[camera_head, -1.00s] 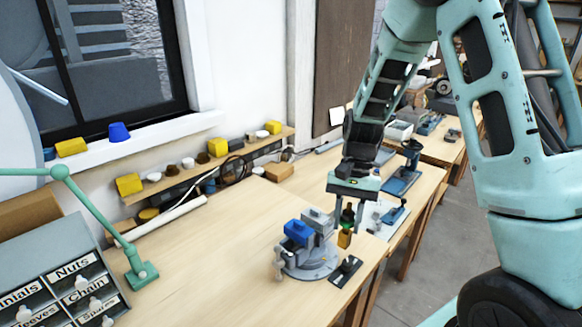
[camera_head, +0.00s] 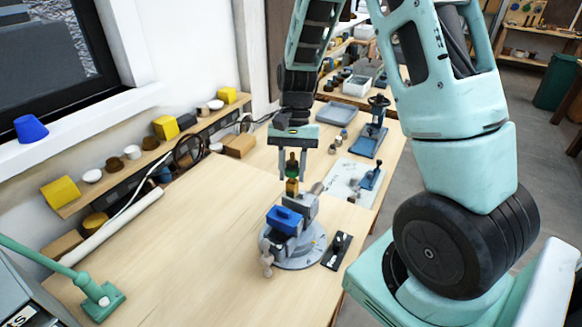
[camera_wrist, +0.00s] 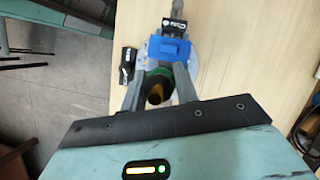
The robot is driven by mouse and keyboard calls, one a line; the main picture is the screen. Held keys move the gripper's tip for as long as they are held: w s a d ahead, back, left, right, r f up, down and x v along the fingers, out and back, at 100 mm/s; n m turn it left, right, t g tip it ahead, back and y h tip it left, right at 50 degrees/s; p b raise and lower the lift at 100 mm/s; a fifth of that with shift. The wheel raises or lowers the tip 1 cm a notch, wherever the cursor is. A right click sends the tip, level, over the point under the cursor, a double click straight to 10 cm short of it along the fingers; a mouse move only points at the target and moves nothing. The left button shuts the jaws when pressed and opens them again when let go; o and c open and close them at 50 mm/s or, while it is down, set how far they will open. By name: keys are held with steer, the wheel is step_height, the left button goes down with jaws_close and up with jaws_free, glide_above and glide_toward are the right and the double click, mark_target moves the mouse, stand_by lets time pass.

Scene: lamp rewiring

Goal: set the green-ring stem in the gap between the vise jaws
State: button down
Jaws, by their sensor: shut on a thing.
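The green-ring stem, dark on top with a brass-yellow lower part (camera_head: 292,187), hangs upright in my gripper (camera_head: 293,175). The wrist view shows the stem (camera_wrist: 155,95) end-on between the two fingers, its green ring partly hidden. My gripper is shut on it. The vise (camera_head: 296,250) stands on the bench, with a blue block (camera_head: 284,220) on one jaw and a grey jaw behind it. In the head view the stem's lower end appears just behind and above the jaws; its height over them is unclear. The jaw gap is largely hidden.
A small black tray (camera_head: 337,251) lies right of the vise, near the bench edge. A white sheet (camera_head: 347,182) with a blue tool lies behind. A green lamp base (camera_head: 102,298) stands at front left. The bench left of the vise is clear.

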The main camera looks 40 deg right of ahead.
mark_target(292, 197)
steer(key=shift+f+b, duration=1.85)
steer(key=shift+f, duration=0.4)
steer(key=shift+f+b, duration=1.05)
steer(key=shift+f, duration=0.85)
steer(key=shift+f, duration=0.25)
steer(key=c, duration=1)
jaws_free()
steer(key=b+v, duration=0.3)
steer(key=v, duration=1.4)
steer(key=shift+d+r+b, duration=0.2)
steer(key=shift+b, duration=0.2)
